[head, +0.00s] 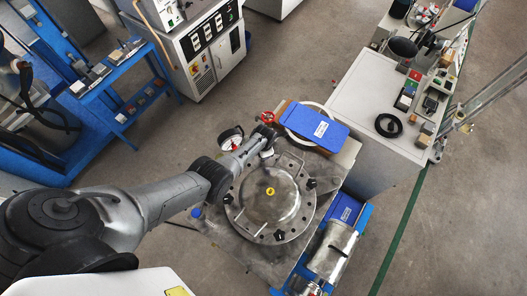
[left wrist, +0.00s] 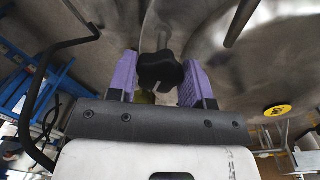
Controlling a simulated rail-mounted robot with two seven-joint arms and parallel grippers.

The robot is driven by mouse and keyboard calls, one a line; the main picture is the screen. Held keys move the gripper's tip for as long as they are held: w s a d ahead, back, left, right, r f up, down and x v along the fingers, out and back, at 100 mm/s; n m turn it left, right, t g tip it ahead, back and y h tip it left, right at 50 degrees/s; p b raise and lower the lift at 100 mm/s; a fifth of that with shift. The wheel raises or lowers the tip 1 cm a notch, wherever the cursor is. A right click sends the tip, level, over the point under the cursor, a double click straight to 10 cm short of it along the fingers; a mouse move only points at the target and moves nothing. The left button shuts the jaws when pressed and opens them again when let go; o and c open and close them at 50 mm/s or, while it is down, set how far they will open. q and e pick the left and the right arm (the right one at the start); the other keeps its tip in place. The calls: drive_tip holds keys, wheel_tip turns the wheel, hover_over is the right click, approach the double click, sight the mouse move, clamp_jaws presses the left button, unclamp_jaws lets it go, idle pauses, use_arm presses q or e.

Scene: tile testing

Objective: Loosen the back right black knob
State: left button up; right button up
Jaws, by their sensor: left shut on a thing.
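A round metal lid (head: 255,215) with a yellow centre sticker sits on the test vessel. Black knobs stand around its rim: one at the right (head: 311,183), one at the front (head: 279,235) and one at the left (head: 227,198). My left gripper (head: 266,142) reaches over the lid's back edge and hides what it holds in the head view. In the left wrist view, a black lobed knob (left wrist: 160,70) sits between the purple fingers of my left gripper (left wrist: 163,82), which is shut on it. My right gripper is in neither view.
A pressure gauge (head: 231,138) and a red valve wheel (head: 267,118) stand close behind my left gripper. A blue box (head: 314,127) lies behind the lid. A metal cylinder (head: 332,250) lies at the front right. A white cabinet (head: 370,95) stands to the right.

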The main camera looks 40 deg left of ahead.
use_arm(q)
drive_tip(key=o, duration=0.9)
wheel_tip(320, 180, up, 6)
drive_tip(key=p, duration=0.3)
drive_tip(key=shift+d+f, duration=0.15)
drive_tip(key=shift+f, duration=0.05)
drive_tip(key=shift+s+d+r+p, duration=0.15)
drive_tip(key=shift+r+p, duration=0.2)
drive_tip(key=shift+r, duration=1.7)
drive_tip(key=shift+s+d+r+p, duration=0.1)
drive_tip(key=shift+r+p, duration=0.25)
drive_tip(key=shift+r, duration=1.7)
